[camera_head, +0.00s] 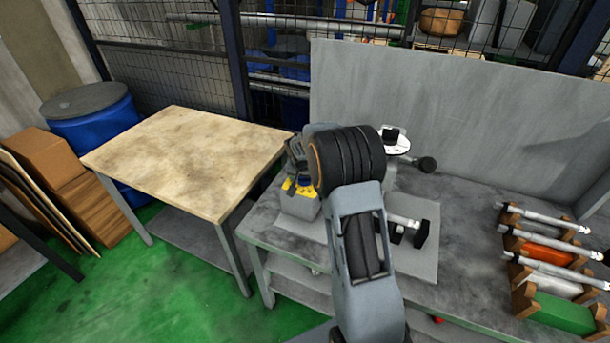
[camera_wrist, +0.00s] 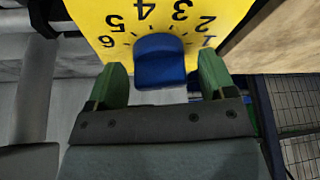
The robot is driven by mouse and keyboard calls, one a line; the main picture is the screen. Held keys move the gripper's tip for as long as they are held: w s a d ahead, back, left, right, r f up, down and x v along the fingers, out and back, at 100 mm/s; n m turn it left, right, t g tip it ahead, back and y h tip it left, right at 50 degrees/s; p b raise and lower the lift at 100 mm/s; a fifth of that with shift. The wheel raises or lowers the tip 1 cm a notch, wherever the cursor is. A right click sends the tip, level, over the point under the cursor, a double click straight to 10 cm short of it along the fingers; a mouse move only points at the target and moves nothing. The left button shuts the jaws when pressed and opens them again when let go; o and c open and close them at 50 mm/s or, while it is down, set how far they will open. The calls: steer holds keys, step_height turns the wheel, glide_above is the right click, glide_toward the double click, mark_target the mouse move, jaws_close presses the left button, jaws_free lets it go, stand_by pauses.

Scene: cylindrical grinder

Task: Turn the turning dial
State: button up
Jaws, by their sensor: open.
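The turning dial (camera_wrist: 160,62) is a blue knob on a yellow plate (camera_wrist: 95,15) with black numbers and tick marks, seen upside down in the wrist view. My gripper (camera_wrist: 162,75) is open, with one green finger on each side of the dial and a gap showing on both sides. Whether the fingertips reach beside the knob or stop short of it is hard to tell. In the head view the yellow plate (camera_head: 301,187) shows on the grinder (camera_head: 298,205), left of my arm. My arm hides much of the grinder, and the gripper fingers are not clear there.
The grinder stands on a grey workbench (camera_head: 465,260) with a tall grey back panel (camera_head: 440,110). A rack of shafts (camera_head: 550,255) stands at the right. A wooden-topped table (camera_head: 190,155) with a bare top is at the left, near a blue barrel (camera_head: 95,120).

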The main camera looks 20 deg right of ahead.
steer(key=c, duration=0.9)
steer(key=shift+n, duration=0.3)
steer(key=shift+d+n+y, duration=0.1)
steer(key=shift+n+y, duration=0.4)
steer(key=shift+n, duration=0.6)
steer(key=n+y+b, duration=0.1)
steer(key=n+b, duration=0.1)
steer(key=shift+f+n+t, duration=0.15)
steer(key=shift+n+t, duration=0.15)
steer(key=n+y+b, duration=0.1)
steer(key=n+b, duration=0.2)
steer(key=shift+d+b, duration=0.1)
steer(key=shift+b, duration=0.2)
steer(key=shift+n+y+b, duration=0.7)
steer(key=shift+n+b, duration=0.45)
steer(key=shift+n, duration=0.45)
steer(key=shift+r, duration=0.2)
